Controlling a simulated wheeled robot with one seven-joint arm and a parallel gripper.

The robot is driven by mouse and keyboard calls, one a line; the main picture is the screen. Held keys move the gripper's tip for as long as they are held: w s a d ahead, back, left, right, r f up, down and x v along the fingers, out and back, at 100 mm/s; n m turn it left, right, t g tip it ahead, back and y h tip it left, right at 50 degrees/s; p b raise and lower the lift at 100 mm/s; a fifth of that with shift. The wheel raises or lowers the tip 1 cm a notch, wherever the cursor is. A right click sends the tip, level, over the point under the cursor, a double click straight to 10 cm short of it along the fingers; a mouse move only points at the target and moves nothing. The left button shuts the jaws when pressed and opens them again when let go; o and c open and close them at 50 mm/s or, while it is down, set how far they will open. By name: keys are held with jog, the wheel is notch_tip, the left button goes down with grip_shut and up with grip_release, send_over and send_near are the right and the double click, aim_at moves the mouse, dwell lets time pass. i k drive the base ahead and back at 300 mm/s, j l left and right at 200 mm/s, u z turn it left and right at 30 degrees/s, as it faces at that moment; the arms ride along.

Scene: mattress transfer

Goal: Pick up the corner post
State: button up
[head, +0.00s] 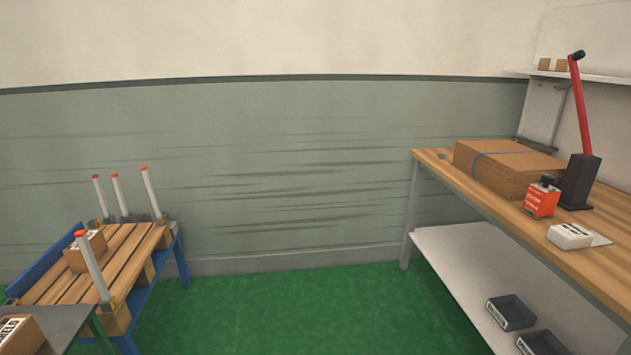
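Several thin white posts with red tips stand on a wooden pallet (118,262) at the left of the head view. The front post (92,268) rises from the pallet's near right corner and leans slightly. Another post (151,194) stands at the far right corner. Two more stand close together at the far left, one post (119,195) just right of the other post (100,197). I cannot tell which one is the corner post of the task. My gripper is not in view.
The pallet rests on a blue frame (162,278) and carries a cardboard box (86,252). Another box (20,336) sits on a grey table at lower left. A workbench (520,225) with cardboard, a red box and a red-handled tool stands right. Green floor (290,310) between is clear.

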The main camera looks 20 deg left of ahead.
aim_at(114, 176)
jog(key=i+j+u, duration=0.25)
jog(key=i+u, duration=0.2)
jog(key=i, duration=0.25)
jog(key=i+u, duration=0.45)
jog(key=i, duration=0.25)
jog(key=i+j+u, duration=0.2)
jog(key=i+u, duration=0.3)
jog(key=i, duration=0.25)
jog(key=i+l+u, duration=0.1)
jog(key=i+u, duration=0.4)
jog(key=i, duration=0.3)
jog(key=i+l+u, duration=0.15)
jog(key=l, duration=0.55)
jog(key=l+u, duration=0.2)
jog(key=l, duration=0.5)
jog(key=i+l+u, duration=0.4)
jog(key=i+l, duration=0.55)
jog(key=i, duration=0.75)
